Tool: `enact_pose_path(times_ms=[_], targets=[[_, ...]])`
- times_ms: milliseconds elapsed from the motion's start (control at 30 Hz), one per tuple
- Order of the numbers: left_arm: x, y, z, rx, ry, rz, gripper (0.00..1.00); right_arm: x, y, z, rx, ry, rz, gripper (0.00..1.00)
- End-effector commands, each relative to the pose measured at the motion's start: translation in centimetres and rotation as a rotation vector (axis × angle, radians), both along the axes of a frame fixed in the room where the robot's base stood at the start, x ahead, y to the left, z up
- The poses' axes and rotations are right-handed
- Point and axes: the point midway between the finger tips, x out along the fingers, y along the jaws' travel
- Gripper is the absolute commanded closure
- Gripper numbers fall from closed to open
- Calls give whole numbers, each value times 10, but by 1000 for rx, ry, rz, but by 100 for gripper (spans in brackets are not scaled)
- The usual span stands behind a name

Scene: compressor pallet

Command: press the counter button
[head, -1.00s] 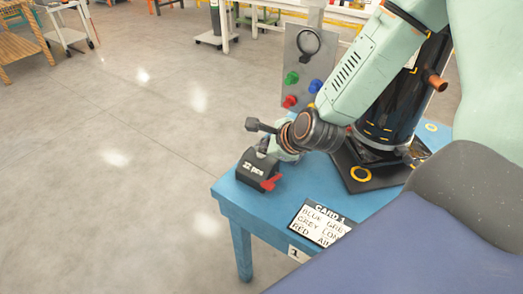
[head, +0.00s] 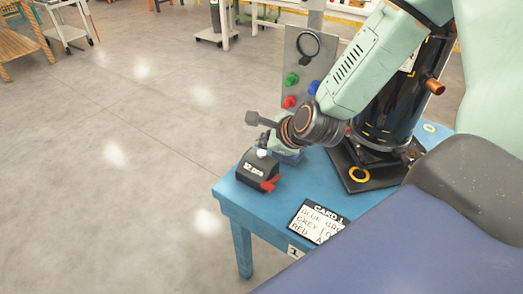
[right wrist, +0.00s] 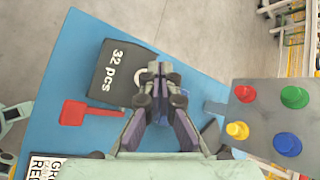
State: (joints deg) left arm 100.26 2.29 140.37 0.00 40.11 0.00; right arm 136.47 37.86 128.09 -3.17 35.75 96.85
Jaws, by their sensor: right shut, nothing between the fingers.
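The counter (head: 258,170) is a dark box with a white label, on the left corner of the blue table. Its label reads "32 pcs" in the right wrist view (right wrist: 113,68). A white round button (head: 262,153) shows on its top in the head view; in the right wrist view it is mostly hidden behind my fingertips. A red lever (head: 269,183) sticks out of its side. My right gripper (right wrist: 160,74) is shut and empty, its tips over the counter's edge near the button in that view. I cannot tell whether they touch. My left gripper is not in view.
A grey panel (head: 303,75) with coloured knobs and a ring stands behind my right arm. A dark compressor (head: 392,95) on a black base is close on the right. A card (head: 318,221) lies at the front of the blue table (head: 245,204).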

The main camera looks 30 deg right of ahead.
Motion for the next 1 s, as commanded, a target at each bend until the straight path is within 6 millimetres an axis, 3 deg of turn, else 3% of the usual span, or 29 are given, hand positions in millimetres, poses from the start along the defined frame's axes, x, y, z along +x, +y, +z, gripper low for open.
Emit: enact_pose_path(times_ms=[500, 1000], targets=[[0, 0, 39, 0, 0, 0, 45, 0, 0, 47, 0, -1, 0, 100], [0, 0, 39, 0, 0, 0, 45, 0, 0, 47, 0, 0, 0, 100]])
